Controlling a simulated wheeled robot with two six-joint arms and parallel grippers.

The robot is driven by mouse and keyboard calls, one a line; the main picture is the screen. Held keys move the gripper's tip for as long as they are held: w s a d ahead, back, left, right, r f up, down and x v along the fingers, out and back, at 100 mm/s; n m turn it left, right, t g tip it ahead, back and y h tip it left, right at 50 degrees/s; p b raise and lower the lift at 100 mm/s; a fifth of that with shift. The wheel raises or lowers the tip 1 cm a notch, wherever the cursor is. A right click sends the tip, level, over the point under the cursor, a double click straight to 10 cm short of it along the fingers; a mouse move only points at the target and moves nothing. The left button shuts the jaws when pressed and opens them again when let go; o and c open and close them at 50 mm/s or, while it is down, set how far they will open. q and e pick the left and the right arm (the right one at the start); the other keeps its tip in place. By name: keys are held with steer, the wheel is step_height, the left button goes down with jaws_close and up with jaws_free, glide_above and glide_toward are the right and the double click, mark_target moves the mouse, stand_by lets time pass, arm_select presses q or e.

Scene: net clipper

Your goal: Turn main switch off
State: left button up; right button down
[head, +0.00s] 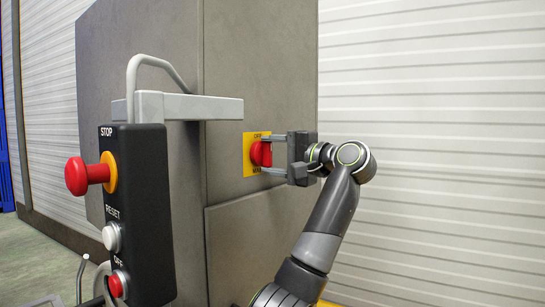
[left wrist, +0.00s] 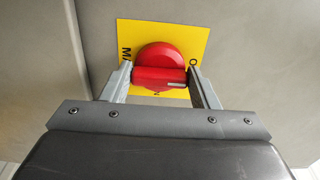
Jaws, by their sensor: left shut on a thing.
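The main switch is a red rotary knob (head: 261,154) on a yellow plate (head: 248,168), mounted on the side of a grey cabinet. It also shows in the left wrist view as a round red knob (left wrist: 160,58) with a raised red handle bar lying across the picture. My left gripper (head: 266,153) is at the switch, its two fingers on either side of the knob, one above and one below in the head view. In the left wrist view the gripper (left wrist: 160,82) is shut on the handle bar's ends. Part of the plate's lettering is hidden. My right gripper is not in view.
A black control box (head: 140,215) with a red stop button (head: 76,176), a white reset button (head: 112,237) and a red off button (head: 118,284) stands at front left, under a grey bracket arm (head: 190,107). A white ribbed wall (head: 440,90) is behind on the right.

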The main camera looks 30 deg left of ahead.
arm_select(q)
steer(key=shift+f, duration=0.1)
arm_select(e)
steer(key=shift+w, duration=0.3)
arm_select(q)
steer(key=o, duration=1)
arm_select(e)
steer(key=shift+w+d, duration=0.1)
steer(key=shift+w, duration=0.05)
arm_select(q)
steer(key=shift+d, duration=0.1)
steer(key=d, duration=0.5)
steer(key=s+d+b, duration=0.1)
steer(key=d, duration=1.1)
steer(key=shift+s+d, duration=0.1)
steer(key=shift+s, duration=0.05)
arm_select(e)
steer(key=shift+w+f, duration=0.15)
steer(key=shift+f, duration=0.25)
